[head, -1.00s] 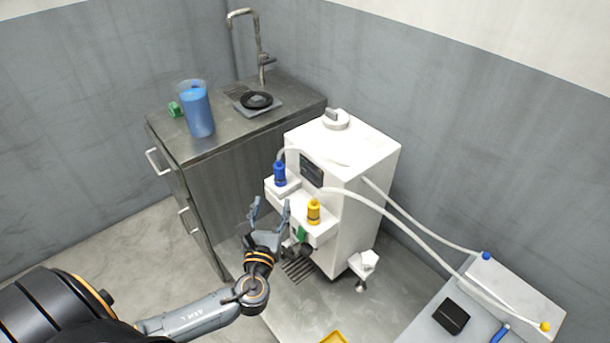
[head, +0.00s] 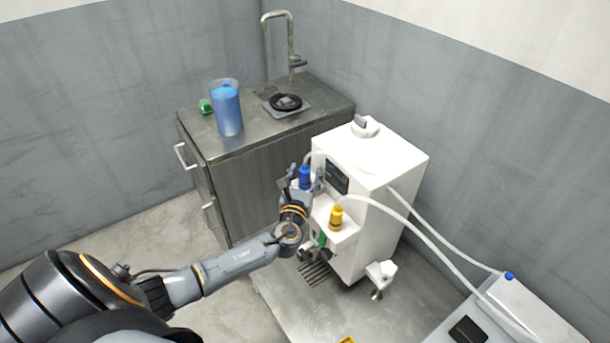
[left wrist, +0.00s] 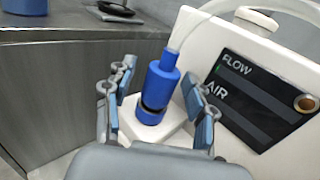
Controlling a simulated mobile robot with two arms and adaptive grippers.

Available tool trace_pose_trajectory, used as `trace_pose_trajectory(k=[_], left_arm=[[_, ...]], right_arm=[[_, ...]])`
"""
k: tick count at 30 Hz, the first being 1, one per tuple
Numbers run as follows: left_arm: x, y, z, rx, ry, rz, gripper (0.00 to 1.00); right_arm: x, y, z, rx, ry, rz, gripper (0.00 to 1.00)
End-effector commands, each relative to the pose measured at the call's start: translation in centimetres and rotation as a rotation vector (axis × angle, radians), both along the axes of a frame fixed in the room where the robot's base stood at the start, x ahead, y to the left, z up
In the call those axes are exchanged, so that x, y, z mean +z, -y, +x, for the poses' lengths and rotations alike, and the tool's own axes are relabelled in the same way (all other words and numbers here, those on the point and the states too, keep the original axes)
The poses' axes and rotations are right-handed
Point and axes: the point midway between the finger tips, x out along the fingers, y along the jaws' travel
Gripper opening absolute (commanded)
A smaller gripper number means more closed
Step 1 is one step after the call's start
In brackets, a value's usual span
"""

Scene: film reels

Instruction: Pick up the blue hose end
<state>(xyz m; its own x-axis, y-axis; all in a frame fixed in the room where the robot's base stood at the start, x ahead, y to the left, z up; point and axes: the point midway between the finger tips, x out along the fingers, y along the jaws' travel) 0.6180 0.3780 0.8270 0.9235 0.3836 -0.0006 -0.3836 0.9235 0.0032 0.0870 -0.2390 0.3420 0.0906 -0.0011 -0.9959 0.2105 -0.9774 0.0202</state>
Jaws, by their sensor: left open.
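The blue hose end (head: 305,174) stands upright on a small white ledge of the white machine (head: 385,160). In the left wrist view the blue hose end (left wrist: 158,86) sits between the two open fingers, with a thin pale hose rising from its top. My left gripper (head: 305,180) is open around it; the left wrist view shows the gripper (left wrist: 158,100) with gaps on both sides of the hose end. A yellow hose end (head: 336,217) stands on a lower ledge to the right. My right gripper is not in view.
A dark cabinet with a sink tap (head: 291,45) stands behind, bearing a jug of blue liquid (head: 228,112). White hoses (head: 430,235) run from the machine to a pale box (head: 525,310) at the lower right. The machine's panel (left wrist: 258,100) is close right of the fingers.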

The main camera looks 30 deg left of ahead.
Motion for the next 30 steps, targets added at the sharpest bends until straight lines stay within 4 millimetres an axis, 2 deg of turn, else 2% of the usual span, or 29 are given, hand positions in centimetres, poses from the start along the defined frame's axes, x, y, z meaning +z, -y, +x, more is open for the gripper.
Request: trace_pose_trajectory(k=[8, 16, 26, 30], left_arm=[[-0.1, -0.1, 0.3, -0.001, -0.001, -0.001, 0.56], [-0.1, -0.1, 0.3, 0.0, -0.001, -0.001, 0.01], [0.1, -0.1, 0.3, 0.0, 0.0, 0.0, 0.0], [1.0, -0.1, 0.3, 0.0, 0.003, -0.001, 0.0]], right_arm=[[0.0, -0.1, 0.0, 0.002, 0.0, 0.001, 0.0], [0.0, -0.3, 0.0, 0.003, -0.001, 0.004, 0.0], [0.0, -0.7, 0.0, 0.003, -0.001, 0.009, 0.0], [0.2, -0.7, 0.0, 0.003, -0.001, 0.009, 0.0]])
